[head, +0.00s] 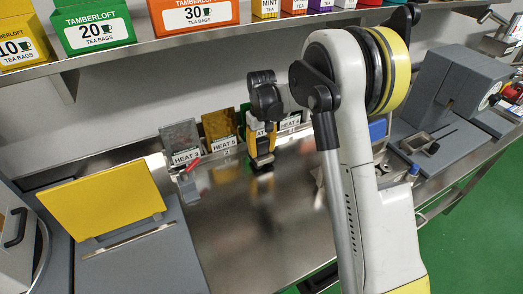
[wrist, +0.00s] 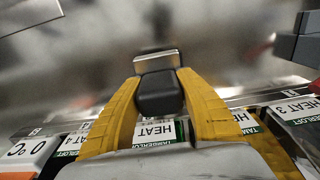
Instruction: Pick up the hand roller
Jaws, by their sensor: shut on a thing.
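My gripper (head: 262,152) is at the back of the steel worktop (head: 245,225), pointing down, with its yellow fingers closed. In the wrist view a black block with a shiny metal bar along its far side, which I take to be the hand roller (wrist: 158,93), sits between the fingertips with a finger on each side. Its dark lower end (head: 262,168) shows below the fingers in the head view, close to the worktop. I cannot tell whether it touches the surface.
Labelled teabag packets (head: 220,131) stand along the back wall, close behind my gripper. A red-handled tool (head: 190,166) is to the left, near a yellow panel (head: 102,198). Grey machines (head: 455,88) are at right. A shelf of boxes (head: 194,15) hangs above. The middle worktop is clear.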

